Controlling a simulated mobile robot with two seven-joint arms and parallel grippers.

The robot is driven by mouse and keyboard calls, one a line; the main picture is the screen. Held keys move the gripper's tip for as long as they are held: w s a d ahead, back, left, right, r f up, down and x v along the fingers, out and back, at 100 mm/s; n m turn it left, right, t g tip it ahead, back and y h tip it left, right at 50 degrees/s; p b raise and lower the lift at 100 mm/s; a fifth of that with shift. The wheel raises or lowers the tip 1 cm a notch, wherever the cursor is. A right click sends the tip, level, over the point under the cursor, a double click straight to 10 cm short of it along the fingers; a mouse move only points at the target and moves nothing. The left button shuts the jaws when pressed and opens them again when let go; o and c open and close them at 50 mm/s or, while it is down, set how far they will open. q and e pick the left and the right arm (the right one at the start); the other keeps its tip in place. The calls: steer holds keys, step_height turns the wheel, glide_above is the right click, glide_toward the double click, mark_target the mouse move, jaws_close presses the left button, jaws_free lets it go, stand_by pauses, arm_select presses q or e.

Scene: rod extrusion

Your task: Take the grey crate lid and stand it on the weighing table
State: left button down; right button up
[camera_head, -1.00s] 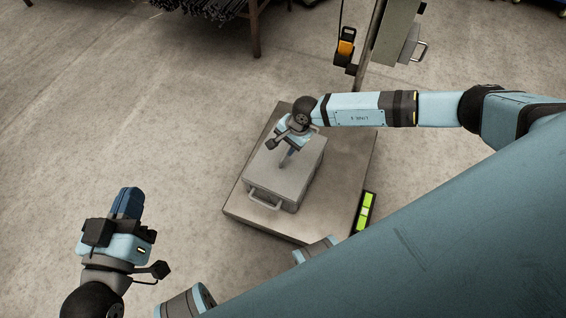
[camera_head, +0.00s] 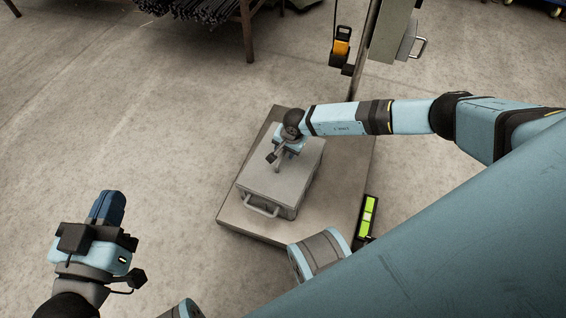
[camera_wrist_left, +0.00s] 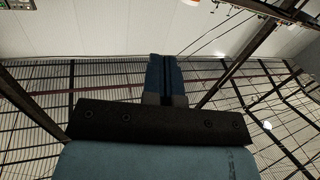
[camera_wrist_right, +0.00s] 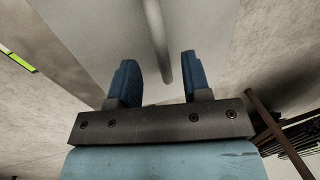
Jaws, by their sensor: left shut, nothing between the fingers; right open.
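A grey crate (camera_head: 299,198) with a flat grey lid (camera_head: 303,164) on top sits on the low weighing table (camera_head: 345,170). The lid also fills much of the right wrist view (camera_wrist_right: 100,35). My right gripper (camera_head: 278,166) points down at the lid's top. In the right wrist view, its open blue fingers (camera_wrist_right: 160,82) stand on either side of a grey handle bar (camera_wrist_right: 156,40), with gaps showing. I cannot tell how deep the bar lies between them. My left gripper (camera_head: 108,205) is shut and empty, away to the left of the table. Its closed fingers show in the left wrist view (camera_wrist_left: 166,80).
A side handle (camera_head: 262,208) sticks out of the crate's near face. A post with a grey box (camera_head: 392,38) and a yellow-black device (camera_head: 341,45) stand behind the table. A green-yellow item (camera_head: 368,215) is at its right edge. A rack of rods (camera_head: 205,10) is at the back. Floor at left is clear.

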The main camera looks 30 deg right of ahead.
mark_target(283, 154)
steer(key=f, duration=0.1)
steer(key=f+b, duration=0.1)
steer(key=f, duration=0.1)
steer(key=shift+w+a+f+b, duration=0.15)
steer(key=shift+w+a+b, duration=0.15)
steer(key=shift+f, duration=0.3)
steer(key=shift+w, duration=0.1)
steer(key=shift+r, duration=0.1)
jaws_close()
arm_select(q)
steer(key=shift+w+a+r+m+t, duration=0.2)
steer(key=shift+w+a+m+t, duration=0.2)
steer(key=shift+w+m, duration=0.4)
steer(key=shift+s, duration=0.15)
